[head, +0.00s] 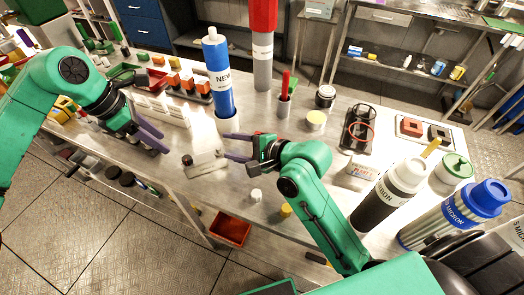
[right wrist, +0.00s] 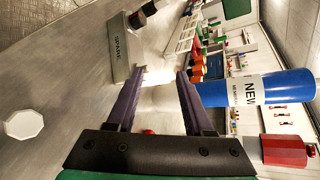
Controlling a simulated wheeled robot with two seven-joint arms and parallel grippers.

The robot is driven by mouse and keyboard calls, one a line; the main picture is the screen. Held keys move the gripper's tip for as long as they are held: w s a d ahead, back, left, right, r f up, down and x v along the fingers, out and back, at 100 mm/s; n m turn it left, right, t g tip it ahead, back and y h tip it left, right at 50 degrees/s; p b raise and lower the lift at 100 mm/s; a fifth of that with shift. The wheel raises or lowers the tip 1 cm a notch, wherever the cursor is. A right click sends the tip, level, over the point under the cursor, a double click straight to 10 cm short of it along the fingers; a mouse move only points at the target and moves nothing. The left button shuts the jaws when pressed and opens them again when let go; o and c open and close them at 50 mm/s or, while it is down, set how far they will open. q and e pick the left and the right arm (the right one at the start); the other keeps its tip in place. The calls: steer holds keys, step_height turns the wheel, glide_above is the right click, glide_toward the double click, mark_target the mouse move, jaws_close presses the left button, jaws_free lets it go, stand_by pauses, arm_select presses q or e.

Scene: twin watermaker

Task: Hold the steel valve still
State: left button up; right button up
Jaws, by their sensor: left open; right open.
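I cannot clearly single out the steel valve. A pale metallic block (head: 208,158) lies near the bench's front edge, with a small dark fitting (head: 187,160) at its left end. In the right wrist view a plate marked SPARE (right wrist: 119,48) shows beside a dark and red fitting (right wrist: 143,14). My right gripper (head: 228,146) is open and empty, its fingers pointing left just right of the block. In the right wrist view a bright pale shape (right wrist: 158,76) lies beyond the fingertips. My left gripper (head: 155,137) is open and empty, left of the block near the front edge.
A blue cylinder marked NEW (head: 219,80) stands upright just behind the right gripper. A white rack (head: 160,108) is behind the left gripper.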

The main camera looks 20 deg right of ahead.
mark_target(220, 149)
steer(key=s+d+m+g+y, duration=0.15)
steer(key=s+d+m, duration=0.35)
steer(key=m, duration=0.5)
steer(key=x, duration=0.4)
steer(key=w+d+x, duration=0.1)
steer(key=x, duration=0.6)
steer(key=shift+w+a+f, duration=0.15)
steer(key=shift+w+f, duration=0.05)
steer(key=shift+w, duration=0.3)
jaws_close()
stand_by(2.0)
steer(key=shift+c, duration=0.8)
jaws_free()
